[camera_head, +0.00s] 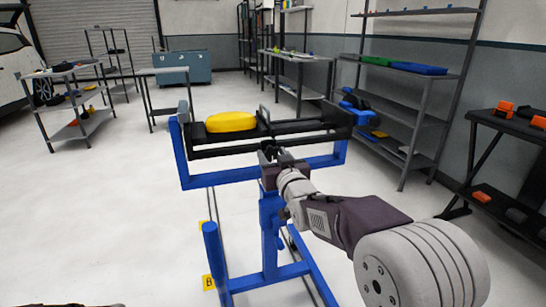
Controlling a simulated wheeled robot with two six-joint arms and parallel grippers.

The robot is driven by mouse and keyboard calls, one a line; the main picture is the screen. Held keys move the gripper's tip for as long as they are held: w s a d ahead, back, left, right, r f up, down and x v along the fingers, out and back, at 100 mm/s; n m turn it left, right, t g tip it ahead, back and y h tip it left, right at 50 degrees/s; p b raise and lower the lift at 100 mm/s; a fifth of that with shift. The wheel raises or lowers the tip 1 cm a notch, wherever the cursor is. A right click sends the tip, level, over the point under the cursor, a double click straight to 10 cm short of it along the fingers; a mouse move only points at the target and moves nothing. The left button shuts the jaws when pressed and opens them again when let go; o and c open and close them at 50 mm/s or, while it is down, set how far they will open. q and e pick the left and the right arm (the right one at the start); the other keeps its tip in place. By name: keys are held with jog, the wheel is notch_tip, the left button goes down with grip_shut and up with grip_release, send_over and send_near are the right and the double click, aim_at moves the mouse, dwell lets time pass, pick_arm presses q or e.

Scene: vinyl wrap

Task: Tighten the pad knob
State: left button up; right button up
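A blue stand (270,215) holds a black bar frame (310,127) across its top. A yellow pad (230,122) sits on the left part of the black frame. A grey metal loop (264,114) rises beside the pad's right end. My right gripper (267,153) is at the front edge of the black frame, below the loop and right of the pad. Its fingers are small and dark against the frame, so whether they are open or touch a knob cannot be told. I cannot make out the pad knob. My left gripper is not in view.
Shelving with green and blue bins (405,67) stands behind on the right. A dark table with orange tools (503,110) is at the right edge. Carts (75,100) and a teal chest (185,68) stand at the back left.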

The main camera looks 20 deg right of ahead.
jog(key=c, duration=0.8)
